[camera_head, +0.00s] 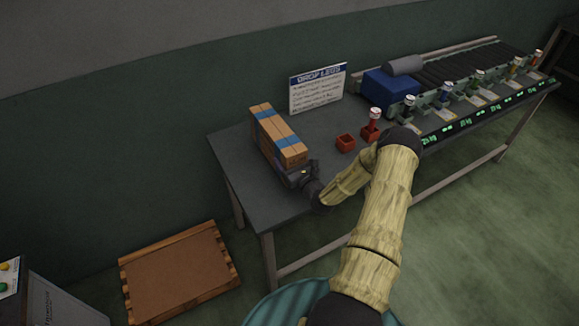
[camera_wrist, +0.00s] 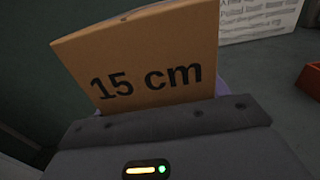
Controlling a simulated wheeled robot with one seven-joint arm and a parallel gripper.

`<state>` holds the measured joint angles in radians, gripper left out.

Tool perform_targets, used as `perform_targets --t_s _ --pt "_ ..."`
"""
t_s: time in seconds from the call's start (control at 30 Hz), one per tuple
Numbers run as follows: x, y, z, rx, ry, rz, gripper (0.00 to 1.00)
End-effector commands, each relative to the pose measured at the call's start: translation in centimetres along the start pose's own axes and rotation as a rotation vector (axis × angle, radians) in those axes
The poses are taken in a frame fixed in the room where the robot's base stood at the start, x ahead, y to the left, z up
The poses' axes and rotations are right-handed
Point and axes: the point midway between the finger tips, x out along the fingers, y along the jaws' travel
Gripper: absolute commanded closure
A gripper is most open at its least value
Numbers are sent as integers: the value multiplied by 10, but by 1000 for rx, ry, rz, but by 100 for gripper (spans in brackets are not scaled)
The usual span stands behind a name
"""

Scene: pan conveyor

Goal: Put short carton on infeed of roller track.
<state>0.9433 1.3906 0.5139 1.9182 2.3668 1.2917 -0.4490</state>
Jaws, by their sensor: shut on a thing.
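A brown carton (camera_head: 279,133) with blue tape stands at the left end of the grey table (camera_head: 222,148). My gripper (camera_head: 293,172) is at its near end, shut on it. In the wrist view the carton (camera_wrist: 145,55) shows a face printed "15 cm" just beyond my gripper (camera_wrist: 165,115); the fingertips are hidden. I cannot tell whether the carton touches the table. The dark roller track (camera_head: 462,68) runs along the table to the far right, with a blue box (camera_head: 388,88) at its near end.
Several coloured stamp-like items (camera_head: 445,93) line the track's front. A wooden pallet (camera_head: 180,275) lies on the floor. Bare tabletop shows between carton and trays.

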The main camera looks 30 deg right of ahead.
Motion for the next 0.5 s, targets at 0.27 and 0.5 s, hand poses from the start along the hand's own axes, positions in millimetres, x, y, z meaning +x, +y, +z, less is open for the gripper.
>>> perform_targets --t_s 0.27,0.5 --pt "1 0 1 -1 -6 0 71" --pt "1 1 -26 1 -5 0 71"
